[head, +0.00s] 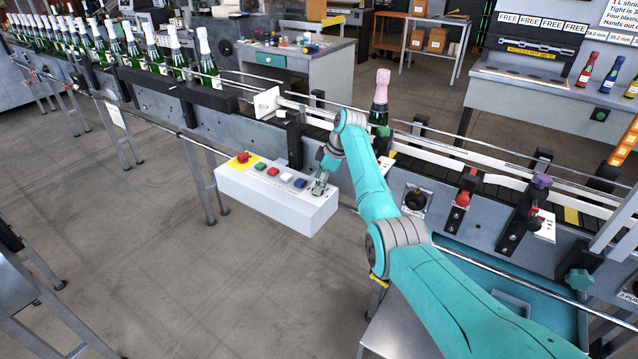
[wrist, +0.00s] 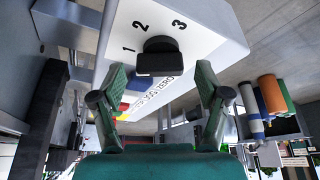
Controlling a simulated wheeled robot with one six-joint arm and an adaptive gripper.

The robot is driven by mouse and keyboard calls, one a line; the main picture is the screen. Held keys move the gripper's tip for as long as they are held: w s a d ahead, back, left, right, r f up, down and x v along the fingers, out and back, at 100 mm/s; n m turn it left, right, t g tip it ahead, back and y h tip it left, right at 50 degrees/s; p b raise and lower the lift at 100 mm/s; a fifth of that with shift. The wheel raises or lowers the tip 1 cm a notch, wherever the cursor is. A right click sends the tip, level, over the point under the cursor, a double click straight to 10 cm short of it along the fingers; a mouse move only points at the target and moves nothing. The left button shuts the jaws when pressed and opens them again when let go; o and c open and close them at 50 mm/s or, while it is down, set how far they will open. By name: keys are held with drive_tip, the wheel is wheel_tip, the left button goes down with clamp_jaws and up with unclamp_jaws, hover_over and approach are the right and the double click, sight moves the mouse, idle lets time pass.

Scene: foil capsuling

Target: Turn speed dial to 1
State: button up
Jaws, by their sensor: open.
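The speed dial (wrist: 159,56) is a black knob on the white control box (head: 262,207), with the numbers 1, 2 and 3 printed around it. In the wrist view 1 is left of the knob, 2 upper left and 3 upper right. Which number it points to I cannot tell. My gripper (wrist: 161,72) is open, its two green fingertips on either side of the knob and apart from it. In the head view my gripper (head: 319,183) is over the right end of the box and hides the dial.
The box also carries a red knob on a yellow plate (head: 243,157), and green (head: 260,166), red (head: 273,171) and blue (head: 300,183) buttons. The conveyor (head: 225,115) runs behind it, with a pink-topped bottle (head: 381,98) near my arm. The floor in front is clear.

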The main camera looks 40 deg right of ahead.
wheel_tip(320, 180, up, 10)
drive_tip(key=shift+f, duration=0.2)
idle(0.7)
